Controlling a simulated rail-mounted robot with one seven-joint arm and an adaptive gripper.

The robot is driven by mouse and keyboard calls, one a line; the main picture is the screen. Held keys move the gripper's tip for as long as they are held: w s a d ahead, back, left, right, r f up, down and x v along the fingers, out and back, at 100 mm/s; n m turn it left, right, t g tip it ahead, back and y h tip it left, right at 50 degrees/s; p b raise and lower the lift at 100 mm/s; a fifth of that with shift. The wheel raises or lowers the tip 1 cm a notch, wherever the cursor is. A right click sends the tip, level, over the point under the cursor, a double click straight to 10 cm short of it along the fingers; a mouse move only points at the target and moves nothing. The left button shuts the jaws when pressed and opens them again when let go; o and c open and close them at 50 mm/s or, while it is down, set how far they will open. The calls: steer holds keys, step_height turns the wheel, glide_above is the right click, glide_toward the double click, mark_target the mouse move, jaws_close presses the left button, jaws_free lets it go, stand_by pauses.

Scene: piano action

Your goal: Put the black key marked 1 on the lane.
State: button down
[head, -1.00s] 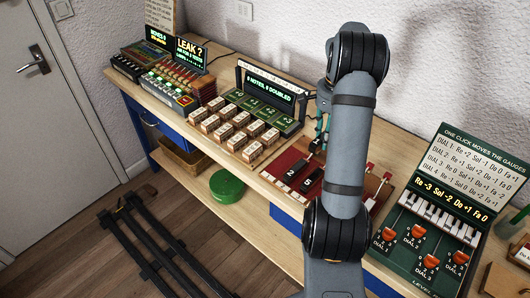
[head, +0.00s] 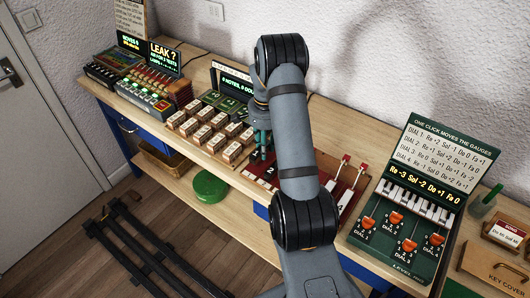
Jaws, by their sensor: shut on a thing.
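My gripper (head: 260,143) has teal fingers and hangs in the head view left of my arm, over the back left edge of the red board (head: 342,200). It is shut on a small dark thing that looks like a black key; the fingers hide most of it and no mark can be read. A black key marked 2 (head: 268,171) lies on the red board just below the gripper. My arm covers the middle of the board, so other keys and the lane cannot be made out.
Several wooden blocks (head: 208,135) stand left of the gripper, with a dark display (head: 238,86) behind them. Red-tipped levers (head: 345,160) rise at the board's right. A green dial panel (head: 405,215) stands further right, then a key cover box (head: 497,265).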

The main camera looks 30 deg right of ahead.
step_height(320, 180, down, 2)
steer(key=shift+s+f+p, duration=0.1)
steer(key=shift+f+p, duration=0.15)
steer(key=shift+p, duration=0.15)
steer(key=shift+f, duration=0.5)
steer(key=shift+f, duration=0.1)
steer(key=shift+f, duration=0.1)
steer(key=c, duration=1.5)
jaws_free()
steer(key=shift+o, duration=0.7)
step_height(320, 180, up, 12)
steer(key=shift+r+b, duration=0.25)
steer(key=shift+b, duration=0.4)
